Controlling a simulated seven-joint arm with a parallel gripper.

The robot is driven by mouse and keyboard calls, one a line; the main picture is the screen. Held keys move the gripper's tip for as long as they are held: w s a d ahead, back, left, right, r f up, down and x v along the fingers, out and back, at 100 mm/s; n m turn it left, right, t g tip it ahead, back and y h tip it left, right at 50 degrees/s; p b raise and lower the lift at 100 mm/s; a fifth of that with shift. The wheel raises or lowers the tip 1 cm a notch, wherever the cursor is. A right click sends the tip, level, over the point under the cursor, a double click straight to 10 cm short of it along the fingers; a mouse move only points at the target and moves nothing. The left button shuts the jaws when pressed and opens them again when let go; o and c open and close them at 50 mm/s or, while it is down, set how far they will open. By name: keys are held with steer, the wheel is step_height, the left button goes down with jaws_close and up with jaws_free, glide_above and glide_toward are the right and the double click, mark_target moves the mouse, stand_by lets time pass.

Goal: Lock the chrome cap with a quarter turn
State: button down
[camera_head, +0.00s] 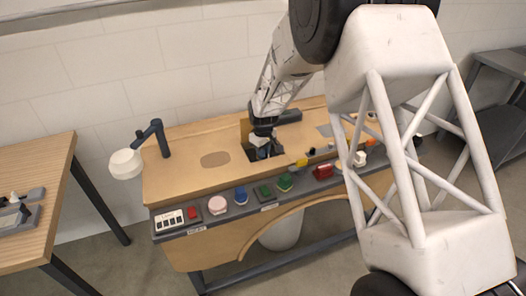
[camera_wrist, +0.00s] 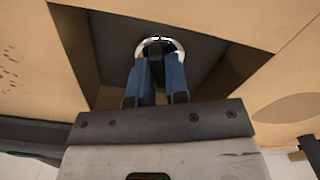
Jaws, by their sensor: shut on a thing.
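The chrome cap (camera_wrist: 160,43) shows in the wrist view as a shiny ring at the top centre, inside a dark square recess in the wooden bench. My gripper (camera_wrist: 158,68) reaches into this recess. Its two blue fingers are shut on the cap and cover most of it. In the head view my gripper (camera_head: 263,150) is down at the recess in the bench top, and the cap cannot be made out there. The cap's turn angle cannot be told.
The recess walls (camera_wrist: 75,45) stand close around my fingers. The bench's front panel carries a pink button (camera_head: 217,204), a blue button (camera_head: 240,195) and several other controls. A side table (camera_head: 50,190) is further left.

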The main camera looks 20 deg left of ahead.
steer(key=m, duration=0.4)
steer(key=shift+m, duration=0.4)
steer(key=c, duration=1.1)
jaws_free()
steer(key=shift+r, duration=0.15)
steer(key=shift+r, duration=3.8)
steer(key=shift+d, duration=0.1)
